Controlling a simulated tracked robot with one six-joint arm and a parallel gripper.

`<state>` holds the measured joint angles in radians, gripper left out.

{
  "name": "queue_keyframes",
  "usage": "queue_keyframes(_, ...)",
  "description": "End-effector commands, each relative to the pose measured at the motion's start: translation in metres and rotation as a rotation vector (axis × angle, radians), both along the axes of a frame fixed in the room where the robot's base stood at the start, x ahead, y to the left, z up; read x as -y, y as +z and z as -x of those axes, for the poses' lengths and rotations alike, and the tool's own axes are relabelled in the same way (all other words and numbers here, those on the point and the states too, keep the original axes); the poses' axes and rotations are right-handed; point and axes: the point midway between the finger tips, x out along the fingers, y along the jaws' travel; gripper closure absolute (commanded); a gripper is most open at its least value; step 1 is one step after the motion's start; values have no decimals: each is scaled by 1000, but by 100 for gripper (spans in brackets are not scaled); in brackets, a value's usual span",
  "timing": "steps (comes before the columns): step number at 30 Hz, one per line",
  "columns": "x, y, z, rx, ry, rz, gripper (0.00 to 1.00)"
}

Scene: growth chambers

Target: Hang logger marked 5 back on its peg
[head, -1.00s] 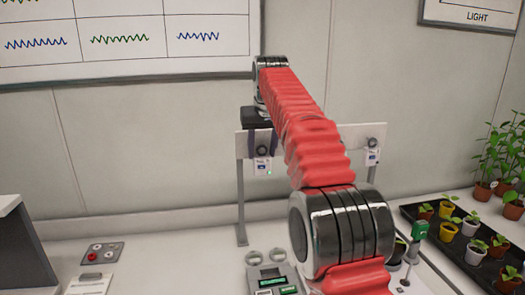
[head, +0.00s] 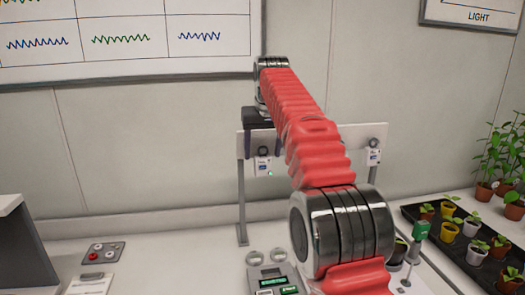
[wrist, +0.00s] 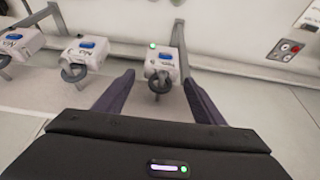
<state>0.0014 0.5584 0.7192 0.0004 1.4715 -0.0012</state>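A white logger (head: 263,166) with a lit green light hangs at a peg on the left part of the rack panel. In the wrist view this logger (wrist: 160,68) has a blue patch and a dark ring at its front, and its marking is too small to read. My gripper (head: 263,156) is open in front of it. In the wrist view my gripper (wrist: 159,78) has one finger on each side of the logger, with gaps between. No finger visibly touches it.
Another logger (head: 372,157) hangs at the rack's right end. The wrist view shows two neighbouring loggers, a nearer one (wrist: 85,50) and a farther one (wrist: 14,42). A device with a display (head: 272,279), a red-button panel (head: 101,253) and a plant tray (head: 440,257) occupy the bench.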

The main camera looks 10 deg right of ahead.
Motion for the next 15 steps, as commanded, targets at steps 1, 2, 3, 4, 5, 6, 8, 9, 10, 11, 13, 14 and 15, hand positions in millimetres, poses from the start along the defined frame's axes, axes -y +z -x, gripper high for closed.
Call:
queue_keyframes(1, 0, 0, 0, 0, 0, 0, 37)
queue_keyframes(2, 0, 0, 0, 0, 0, 0, 37)
queue_keyframes(3, 0, 0, 0, 0, 0, 0, 37)
queue_keyframes(4, 0, 0, 0, 0, 0, 0, 37)
queue_keyframes(5, 0, 0, 0, -1, 0, 0, 37)
queue_keyframes(6, 0, 0, 0, -1, 0, 0, 37)
queue_keyframes(8, 0, 1, 0, 0, 0, 0, 37)
queue_keyframes(9, 0, 2, 1, 0, 0, 0, 37)
queue_keyframes(10, 0, 3, 1, 0, 0, 0, 37)
queue_keyframes(11, 0, 4, 2, 0, 0, 0, 37)
queue_keyframes(13, 0, 10, 4, 1, 0, 0, 37)
queue_keyframes(14, 0, 13, 4, 2, 0, 0, 37)
queue_keyframes(15, 0, 17, 6, 1, 0, 0, 37)
